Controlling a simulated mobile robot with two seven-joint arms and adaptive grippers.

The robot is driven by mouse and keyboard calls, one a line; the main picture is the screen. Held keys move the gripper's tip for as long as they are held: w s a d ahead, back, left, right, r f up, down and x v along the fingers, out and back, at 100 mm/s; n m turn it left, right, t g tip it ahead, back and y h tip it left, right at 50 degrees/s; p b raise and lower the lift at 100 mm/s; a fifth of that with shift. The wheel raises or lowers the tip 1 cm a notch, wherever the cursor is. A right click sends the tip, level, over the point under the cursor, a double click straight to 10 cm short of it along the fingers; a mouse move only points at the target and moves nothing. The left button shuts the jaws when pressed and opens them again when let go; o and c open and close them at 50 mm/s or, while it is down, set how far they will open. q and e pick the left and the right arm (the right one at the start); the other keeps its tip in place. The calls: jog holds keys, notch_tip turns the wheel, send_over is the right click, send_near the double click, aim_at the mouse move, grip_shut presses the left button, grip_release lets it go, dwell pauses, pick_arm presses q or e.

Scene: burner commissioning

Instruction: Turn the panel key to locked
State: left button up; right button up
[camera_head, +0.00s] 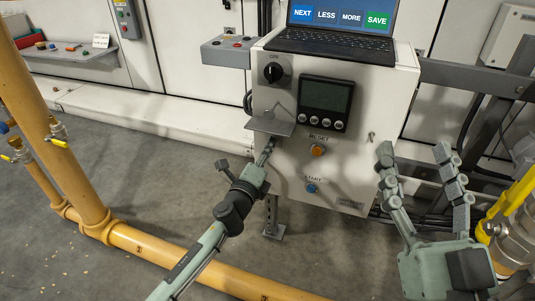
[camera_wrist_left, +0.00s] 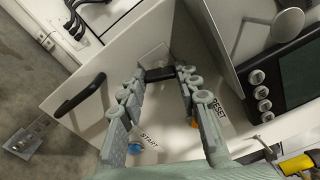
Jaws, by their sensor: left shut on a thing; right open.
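The grey control panel (camera_head: 345,180) stands upright with its front facing me. My left gripper (camera_head: 266,152) is at the lower left of this front, under a small grey shelf. In the left wrist view, its fingers (camera_wrist_left: 162,74) are shut on a small black bar (camera_wrist_left: 160,74) in front of a pale square plate (camera_wrist_left: 154,56). I cannot tell whether this bar is the panel key. A small silver key-like piece (camera_head: 371,136) sticks out at the right of the front, untouched. My right gripper (camera_head: 414,152) is open and empty, right of the panel.
The small grey shelf (camera_head: 270,127) juts out over my left gripper. An orange RESET button (camera_head: 317,150) and a blue START button (camera_head: 311,188) are nearby. A black dial (camera_head: 273,72) and a display (camera_head: 325,102) sit above. A yellow pipe (camera_head: 150,245) crosses the floor.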

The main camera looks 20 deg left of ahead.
pick_arm(q)
jog(key=shift+n, duration=2.2)
pick_arm(e)
jog(key=shift+s+d+r+t, duration=0.1)
jog(key=shift+r+t, duration=0.25)
jog(key=shift+t, duration=0.05)
pick_arm(q)
jog(key=o, duration=1.1)
pick_arm(e)
jog(key=shift+f, duration=0.15)
pick_arm(q)
jog(key=shift+s+a, duration=0.15)
jog(key=shift+s, duration=2.85)
jog(key=shift+s+a, duration=0.1)
jog(key=shift+s, duration=2.9)
